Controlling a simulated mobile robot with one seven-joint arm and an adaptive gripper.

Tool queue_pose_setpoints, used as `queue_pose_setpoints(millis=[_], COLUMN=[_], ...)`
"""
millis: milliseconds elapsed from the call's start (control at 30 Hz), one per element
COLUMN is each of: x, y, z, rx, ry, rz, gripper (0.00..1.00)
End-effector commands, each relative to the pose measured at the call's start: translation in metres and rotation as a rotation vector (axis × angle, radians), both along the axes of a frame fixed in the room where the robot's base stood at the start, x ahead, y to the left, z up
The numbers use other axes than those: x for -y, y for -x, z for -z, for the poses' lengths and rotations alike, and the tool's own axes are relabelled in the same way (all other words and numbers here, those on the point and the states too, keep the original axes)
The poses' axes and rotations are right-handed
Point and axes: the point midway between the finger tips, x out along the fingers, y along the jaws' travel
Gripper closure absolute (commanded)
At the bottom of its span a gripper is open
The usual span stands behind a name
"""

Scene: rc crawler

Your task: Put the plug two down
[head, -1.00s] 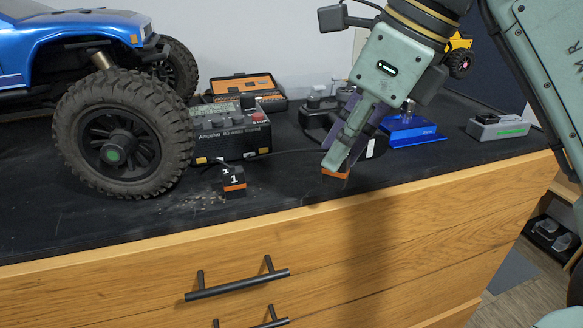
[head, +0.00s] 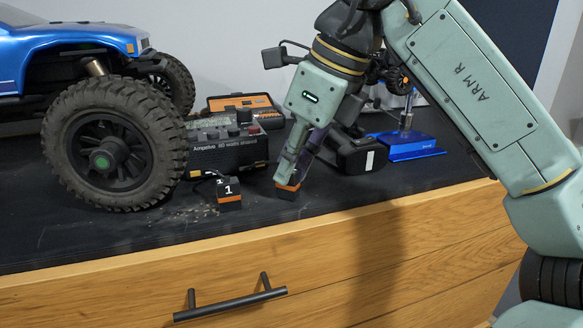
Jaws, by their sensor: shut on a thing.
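My gripper (head: 290,179) points down over the black worktop and is shut on a small black block with an orange band, plug two (head: 287,190). The fingers cover most of its upper part, and no number shows on it. It is at or just above the worktop; I cannot tell whether it touches. A similar black and orange block marked 1, plug one (head: 229,192), stands upright on the worktop a short way to its left, apart from it.
The big tyre (head: 114,145) of a blue crawler stands left of plug one. A black charger box (head: 227,148) is behind the plugs. A dark battery-like block (head: 360,152) and a blue stand (head: 408,147) are to the right. The wooden front edge is near.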

Motion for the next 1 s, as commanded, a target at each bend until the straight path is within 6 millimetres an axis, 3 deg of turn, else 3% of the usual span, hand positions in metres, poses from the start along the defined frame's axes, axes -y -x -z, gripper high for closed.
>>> queue_pose_setpoints(millis=[200,233,500,800,1000], x=[0.0,0.0,0.0,0.0,0.006], y=[0.0,0.0,0.0,0.0,0.003], z=[0.004,0.003,0.003,0.001,-0.019], rx=[0.0,0.0,0.0,0.0,0.001], ry=[0.0,0.0,0.0,0.0,0.0], rz=[0.0,0.0,0.0,0.0,0.003], gripper=[1.0,0.84,0.66,0.66,0.66])
